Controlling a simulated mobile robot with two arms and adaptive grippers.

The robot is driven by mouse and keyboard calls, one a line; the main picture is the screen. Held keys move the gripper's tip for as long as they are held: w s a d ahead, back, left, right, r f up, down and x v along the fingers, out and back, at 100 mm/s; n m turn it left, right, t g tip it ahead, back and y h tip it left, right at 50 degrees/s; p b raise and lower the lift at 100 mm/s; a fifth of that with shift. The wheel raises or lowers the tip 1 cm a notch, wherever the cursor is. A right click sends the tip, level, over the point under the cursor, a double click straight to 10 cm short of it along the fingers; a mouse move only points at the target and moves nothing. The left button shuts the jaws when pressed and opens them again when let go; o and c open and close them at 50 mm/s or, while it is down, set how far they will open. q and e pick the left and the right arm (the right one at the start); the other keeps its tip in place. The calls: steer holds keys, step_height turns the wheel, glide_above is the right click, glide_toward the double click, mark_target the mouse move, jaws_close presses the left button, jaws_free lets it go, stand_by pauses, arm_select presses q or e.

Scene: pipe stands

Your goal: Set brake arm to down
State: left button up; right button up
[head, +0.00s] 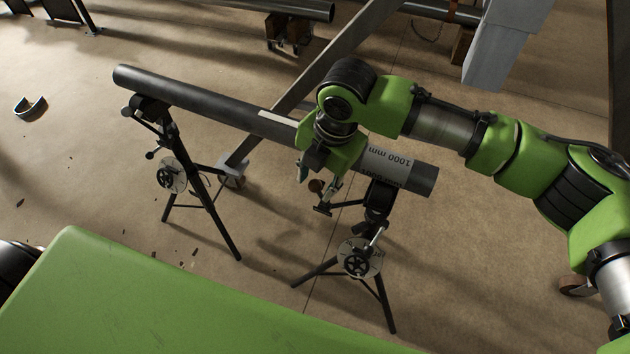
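A long dark pipe (200,103) lies across two black pipe stands. The right stand (376,205) holds the pipe near its labelled end. A small lever with a brown round knob (316,186) sticks out to the left of this stand's head. I take it to be the brake arm; its exact angle is hard to tell. My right gripper (316,182) reaches down over the pipe, its fingertips apart close around or above the knob. I cannot tell whether they touch it. The left stand (172,150) also has small levers and a hand wheel. My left gripper is out of view.
A hand wheel (359,261) sits low on the right stand. A long grey beam (335,62) slants behind the pipe. More pipes (285,9) lie at the back. A cut pipe piece (30,108) lies at far left. The floor between the stands is mostly clear.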

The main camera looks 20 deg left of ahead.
mark_target(319, 195)
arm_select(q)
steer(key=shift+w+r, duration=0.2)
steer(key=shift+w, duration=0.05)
arm_select(e)
steer(key=shift+w+a+f, duration=0.1)
steer(key=shift+a+f, duration=0.05)
steer(key=shift+f, duration=0.45)
steer(key=shift+a+f, duration=0.1)
steer(key=shift+f, duration=0.45)
jaws_close()
steer(key=shift+r, duration=0.1)
